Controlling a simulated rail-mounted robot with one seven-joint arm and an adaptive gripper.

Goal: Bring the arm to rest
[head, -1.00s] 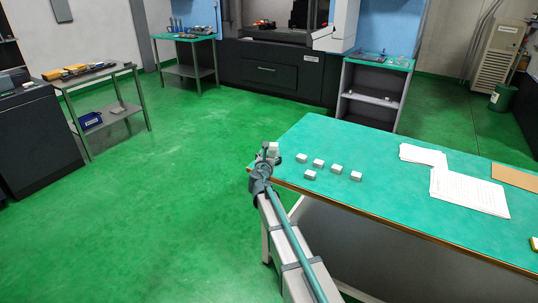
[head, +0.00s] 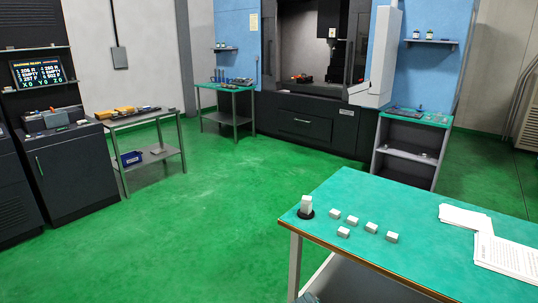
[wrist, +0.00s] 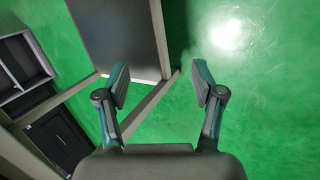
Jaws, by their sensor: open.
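My gripper (wrist: 161,84) is open in the wrist view, with its two fingers apart and nothing between them. Green floor and part of a grey frame lie beyond the fingers. In the head view the gripper is not visible; only a small grey piece, possibly of my arm, shows at the bottom edge below the green table (head: 400,215). A white block (head: 306,202) stands upright on a black round base (head: 305,214) at the table's left corner, clear of my arm.
Several small white blocks (head: 371,227) lie on the table, with papers (head: 508,255) to their right. A grey shelf unit (head: 407,160) stands behind. A machine (head: 310,110) is at the back, and a side table (head: 150,120) stands left. The green floor (head: 190,220) is open.

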